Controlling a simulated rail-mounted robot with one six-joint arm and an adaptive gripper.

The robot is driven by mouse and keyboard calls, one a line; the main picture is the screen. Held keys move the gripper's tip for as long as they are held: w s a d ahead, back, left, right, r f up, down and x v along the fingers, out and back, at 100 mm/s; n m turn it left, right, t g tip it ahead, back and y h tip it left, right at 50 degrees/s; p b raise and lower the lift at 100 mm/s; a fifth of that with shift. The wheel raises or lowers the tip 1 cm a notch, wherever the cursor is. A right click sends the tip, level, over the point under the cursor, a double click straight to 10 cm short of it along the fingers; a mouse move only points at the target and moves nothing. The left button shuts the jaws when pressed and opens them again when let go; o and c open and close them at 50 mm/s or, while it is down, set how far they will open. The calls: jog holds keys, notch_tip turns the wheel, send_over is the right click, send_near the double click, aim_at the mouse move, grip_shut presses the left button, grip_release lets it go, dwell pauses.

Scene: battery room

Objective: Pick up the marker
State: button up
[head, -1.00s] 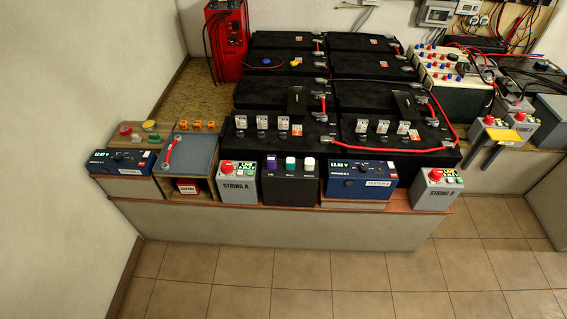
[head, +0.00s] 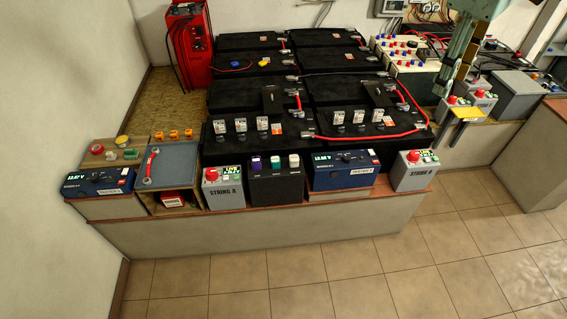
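No object can be surely told as the marker at this size. Three small upright pieces with purple (head: 256,163), teal (head: 275,162) and white (head: 293,161) tops stand in a row on a black box (head: 276,187) at the bench front; they may be markers, but I cannot tell. My gripper (head: 447,88) hangs at the upper right, below my green arm, above the grey boxes on the right part of the bench. It is far to the right of the three pieces. Its fingers are small and dark, and their opening cannot be made out.
Large black batteries (head: 250,95) with red cables fill the bench middle. Blue testers (head: 342,170) and grey red-button boxes (head: 223,188) line the front edge. A yellow piece (head: 467,114) with dark prongs sits at right. A red unit (head: 190,45) stands behind. The front floor is clear.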

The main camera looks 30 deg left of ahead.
jog(key=w+a+f+n, duration=0.4)
jog(key=a+f, duration=0.5)
jog(key=a, duration=0.5)
jog(key=n+g, duration=0.2)
jog(key=n, duration=0.5)
send_over(275, 159)
notch_tip(275, 159, down, 30)
jog(key=shift+r+b, duration=0.15)
jog(key=shift+b, duration=0.25)
jog(key=shift+f+b, duration=0.6)
jog(key=shift+f, duration=3.7)
jog(key=shift+f+b, duration=0.6)
jog(key=shift+f, duration=2)
